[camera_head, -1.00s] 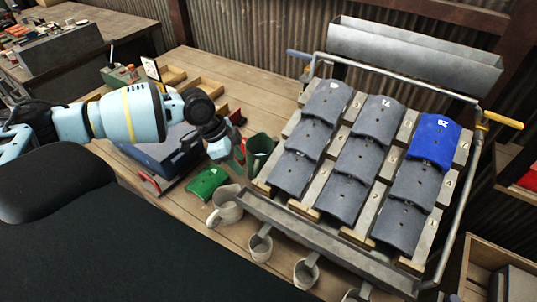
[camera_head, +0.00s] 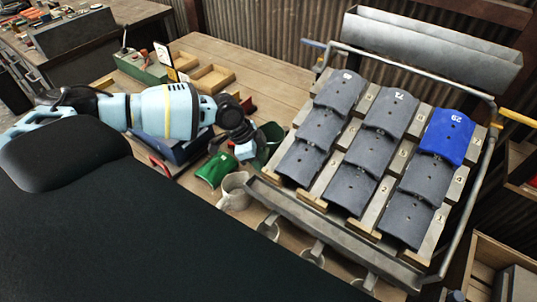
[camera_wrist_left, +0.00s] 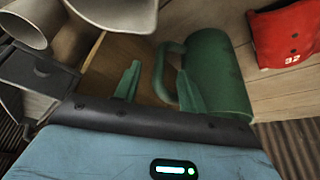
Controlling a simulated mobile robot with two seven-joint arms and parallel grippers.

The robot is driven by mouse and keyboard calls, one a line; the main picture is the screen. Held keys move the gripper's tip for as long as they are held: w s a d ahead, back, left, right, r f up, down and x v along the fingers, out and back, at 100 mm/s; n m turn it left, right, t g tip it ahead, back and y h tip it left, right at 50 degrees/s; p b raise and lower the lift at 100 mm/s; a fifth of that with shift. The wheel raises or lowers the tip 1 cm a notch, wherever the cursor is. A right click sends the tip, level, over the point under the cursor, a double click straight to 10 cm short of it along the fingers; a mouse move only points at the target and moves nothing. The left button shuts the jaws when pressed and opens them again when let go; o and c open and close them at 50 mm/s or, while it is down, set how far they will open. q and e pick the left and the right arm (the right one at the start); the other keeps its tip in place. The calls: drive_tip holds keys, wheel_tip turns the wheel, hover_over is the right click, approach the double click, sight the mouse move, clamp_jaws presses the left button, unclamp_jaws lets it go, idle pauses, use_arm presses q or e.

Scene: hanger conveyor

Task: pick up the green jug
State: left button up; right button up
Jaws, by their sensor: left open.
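The green jug (camera_head: 272,147) stands on the wooden bench beside the rack of tiles, partly hidden behind my left gripper (camera_head: 246,150) in the head view. In the left wrist view the jug (camera_wrist_left: 222,72) is right of centre, with its handle on its left side. My left gripper (camera_wrist_left: 157,84) is open, its two fingers apart. The jug's handle shows between the fingers there, close to the right one. I cannot tell whether they touch. My right gripper is not in view.
A pale jug (camera_head: 234,192) stands near the green one, with a green tile (camera_head: 214,170) beside it. The rack with grey tiles and one blue tile (camera_head: 446,135) rises to the right. A red tile (camera_wrist_left: 287,34) shows in the wrist view.

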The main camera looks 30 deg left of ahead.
use_arm(q)
drive_tip(key=shift+x, duration=0.8)
drive_tip(key=shift+c, duration=0.3)
